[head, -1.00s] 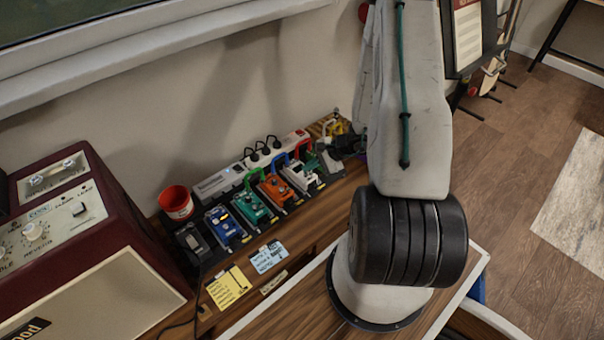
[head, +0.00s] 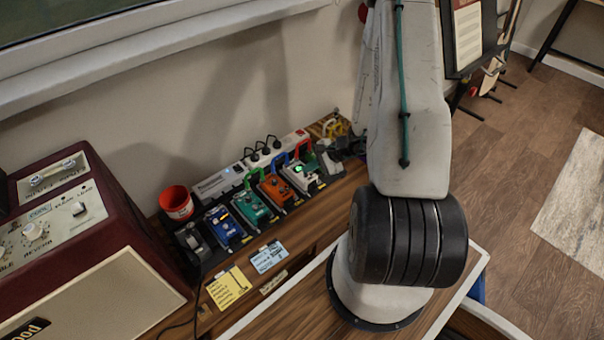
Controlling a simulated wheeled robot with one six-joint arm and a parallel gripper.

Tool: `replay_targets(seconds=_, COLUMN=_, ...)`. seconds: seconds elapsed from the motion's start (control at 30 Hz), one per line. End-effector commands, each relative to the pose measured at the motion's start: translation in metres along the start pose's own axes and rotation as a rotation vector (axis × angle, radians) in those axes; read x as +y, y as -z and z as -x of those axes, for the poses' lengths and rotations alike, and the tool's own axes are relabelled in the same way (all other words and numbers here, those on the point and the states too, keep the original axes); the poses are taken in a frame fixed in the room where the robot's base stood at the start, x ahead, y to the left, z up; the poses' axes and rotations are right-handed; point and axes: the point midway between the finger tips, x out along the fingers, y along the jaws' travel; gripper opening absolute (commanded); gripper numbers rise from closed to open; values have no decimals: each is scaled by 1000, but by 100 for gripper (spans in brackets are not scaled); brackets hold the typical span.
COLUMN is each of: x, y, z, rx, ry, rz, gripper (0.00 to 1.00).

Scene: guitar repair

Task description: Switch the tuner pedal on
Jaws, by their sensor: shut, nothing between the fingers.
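A row of small pedals stands on a dark board (head: 205,262) against the wall. The white pedal (head: 303,180) near the right end shows a bright green light on its top. Its label is too small to read, so I cannot confirm from the lettering that it is the tuner. My gripper (head: 343,149) is a dark shape at the right end of the row, to the right of the white pedal and apart from it. It is shut and empty, and partly hidden behind my arm.
Left of the white pedal stand orange (head: 274,191), teal (head: 250,208) and blue (head: 224,227) pedals. A red cup (head: 176,204) and a maroon amplifier (head: 120,230) are farther left. A power strip (head: 221,181) runs behind. Yellow (head: 229,287) and blue (head: 268,256) notes lie in front.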

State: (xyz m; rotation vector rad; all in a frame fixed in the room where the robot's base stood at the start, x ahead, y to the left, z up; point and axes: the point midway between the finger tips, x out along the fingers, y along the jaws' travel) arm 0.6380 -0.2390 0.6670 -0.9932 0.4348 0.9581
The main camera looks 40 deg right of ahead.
Motion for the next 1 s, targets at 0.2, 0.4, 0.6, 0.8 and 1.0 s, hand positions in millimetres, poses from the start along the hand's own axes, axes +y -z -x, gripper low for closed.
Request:
replay_targets(seconds=0.2, x=1, y=1, z=-2, rx=0, ry=0, rz=1, gripper=0)
replay_targets(seconds=0.4, x=1, y=1, z=-1, rx=0, ry=0, rz=1, gripper=0)
replay_targets(seconds=0.6, x=-3, y=-3, z=4, rx=0, ry=0, rz=1, gripper=0)
replay_targets(seconds=0.8, x=-3, y=-4, z=5, rx=0, ry=-1, rz=1, gripper=0)
replay_targets(seconds=1.0, x=-7, y=-7, z=9, rx=0, ry=0, rz=2, gripper=0)
